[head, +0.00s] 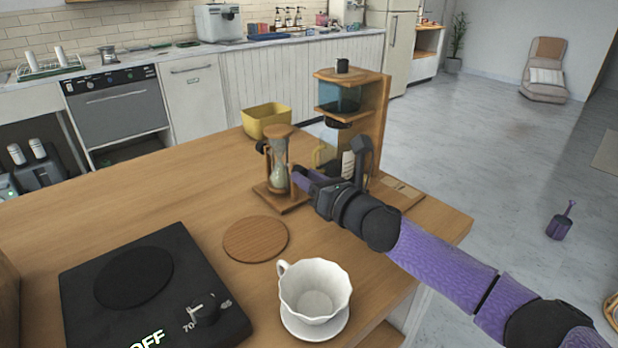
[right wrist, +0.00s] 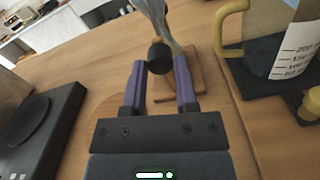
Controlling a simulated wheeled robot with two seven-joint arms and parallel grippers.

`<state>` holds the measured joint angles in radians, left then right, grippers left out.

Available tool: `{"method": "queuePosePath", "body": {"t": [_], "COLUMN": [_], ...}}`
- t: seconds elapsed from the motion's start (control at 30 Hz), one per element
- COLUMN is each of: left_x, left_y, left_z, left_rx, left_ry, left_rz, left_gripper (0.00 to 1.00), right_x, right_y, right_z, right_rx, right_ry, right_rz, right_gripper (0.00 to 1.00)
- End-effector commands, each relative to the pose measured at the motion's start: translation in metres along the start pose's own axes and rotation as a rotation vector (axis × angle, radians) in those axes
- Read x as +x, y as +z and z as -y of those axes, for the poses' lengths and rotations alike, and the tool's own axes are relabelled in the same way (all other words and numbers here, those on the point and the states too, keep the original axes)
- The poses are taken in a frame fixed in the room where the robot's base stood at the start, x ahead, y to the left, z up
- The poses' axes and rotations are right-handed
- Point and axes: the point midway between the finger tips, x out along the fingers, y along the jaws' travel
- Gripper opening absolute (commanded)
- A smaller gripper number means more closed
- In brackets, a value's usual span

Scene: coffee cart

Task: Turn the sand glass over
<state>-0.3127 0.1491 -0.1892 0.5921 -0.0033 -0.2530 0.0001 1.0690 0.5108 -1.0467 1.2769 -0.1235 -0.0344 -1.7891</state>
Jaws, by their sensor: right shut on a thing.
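The sand glass (head: 279,171) stands on its wooden base (head: 290,203) on the counter, roughly upright, with a round wooden cap on top. A black knob (head: 262,146) shows on its far left side. My right gripper (head: 299,177) reaches it from the right. In the right wrist view the purple fingers of my right gripper (right wrist: 160,72) are on either side of another black knob (right wrist: 159,58), shut on it, with the glass (right wrist: 158,14) just beyond. The sand inside is too small to judge well. My left gripper is out of view.
A coffee maker (head: 379,110) on a wooden stand is close behind my right gripper. A yellow bin (head: 267,119) stands behind the sand glass.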

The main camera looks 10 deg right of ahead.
Motion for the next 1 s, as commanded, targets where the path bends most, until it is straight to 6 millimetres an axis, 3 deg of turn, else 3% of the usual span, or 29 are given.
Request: {"method": "queuePosePath", "body": {"t": [0.23, 0.7, 1.0], "left_x": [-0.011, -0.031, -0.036], "left_y": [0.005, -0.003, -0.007], "left_z": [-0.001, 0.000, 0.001], "left_rx": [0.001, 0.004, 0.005], "left_ry": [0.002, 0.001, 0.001], "left_rz": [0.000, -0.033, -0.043], "left_gripper": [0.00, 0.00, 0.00], "right_x": [0.000, 0.000, 0.000], "right_y": [0.002, 0.001, 0.000], "right_z": [-0.001, -0.001, 0.000], "right_rx": [0.120, 0.455, 0.575], "right_ry": [-0.001, -0.001, -0.002], "right_rz": [-0.001, -0.001, -0.001], "right_gripper": [0.00, 0.00, 0.00]}}
